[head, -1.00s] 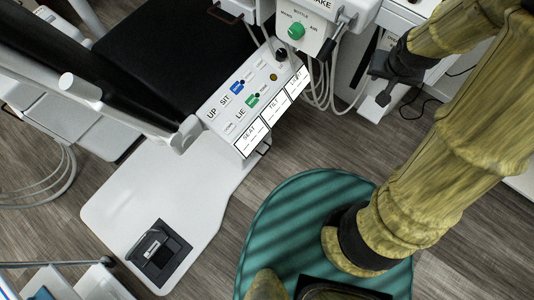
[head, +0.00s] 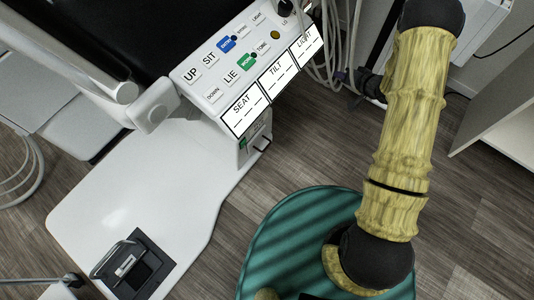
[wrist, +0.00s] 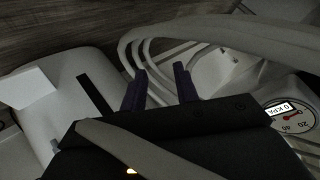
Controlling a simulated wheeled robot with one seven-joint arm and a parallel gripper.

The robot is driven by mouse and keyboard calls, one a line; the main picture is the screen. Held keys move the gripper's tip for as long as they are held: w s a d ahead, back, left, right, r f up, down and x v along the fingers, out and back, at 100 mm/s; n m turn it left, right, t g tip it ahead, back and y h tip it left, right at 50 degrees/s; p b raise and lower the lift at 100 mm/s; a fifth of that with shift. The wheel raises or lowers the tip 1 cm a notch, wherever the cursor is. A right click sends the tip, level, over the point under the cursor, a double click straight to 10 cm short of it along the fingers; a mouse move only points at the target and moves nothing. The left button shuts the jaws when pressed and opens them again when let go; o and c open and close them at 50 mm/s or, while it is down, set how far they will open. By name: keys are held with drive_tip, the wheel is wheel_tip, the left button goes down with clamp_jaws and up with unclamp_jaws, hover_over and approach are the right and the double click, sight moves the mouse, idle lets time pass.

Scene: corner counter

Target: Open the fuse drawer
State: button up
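A small dark drawer-like front with a black bar handle (head: 262,146) sits on the chair's side, under the SEAT display (head: 244,110) of the white control console (head: 215,92); I take it for the fuse drawer. It looks shut, and its lettering is too small to read. In the head view my gripper (head: 368,86) is a dark shape to the right of the console, by the hoses, well apart from the handle. In the wrist view my gripper (wrist: 160,88) has its two dark fingers apart, with nothing between them. The drawer cannot be made out in the wrist view.
Pale hoses (head: 328,55) hang between the console and my gripper, and cross the wrist view (wrist: 215,45). A foot pedal (head: 125,268) stands on the white base plate (head: 140,205). A gauge (wrist: 290,113) shows at right.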

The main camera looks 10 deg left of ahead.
sight(267, 147)
drive_tip(key=s+a+f+g+y+b, duration=0.2)
drive_tip(key=s+f+b, duration=0.3)
drive_tip(key=f, duration=0.6)
drive_tip(key=s+a+f+g+y+b, duration=0.2)
drive_tip(key=s+f+g+y+b, duration=0.1)
drive_tip(key=f, duration=0.7)
drive_tip(key=s+a+f+m+g+y+b, duration=0.1)
drive_tip(key=s+a+f+g+y+b, duration=0.1)
drive_tip(key=s+f+b, duration=0.5)
wheel_tip(267, 147, down, 5)
drive_tip(key=shift+s+r+g+y+b, duration=0.2)
drive_tip(key=shift+g+y+b, duration=0.3)
drive_tip(key=shift+y, duration=0.5)
drive_tip(key=a+f+b, duration=0.1)
drive_tip(key=a+b, duration=0.1)
drive_tip(key=a, duration=0.3)
drive_tip(key=a+f+b, duration=0.1)
drive_tip(key=a+b, duration=0.2)
drive_tip(key=a, duration=0.3)
drive_tip(key=a+f+b, duration=0.1)
drive_tip(key=a+b, duration=0.2)
drive_tip(key=a, duration=0.3)
clamp_jaws()
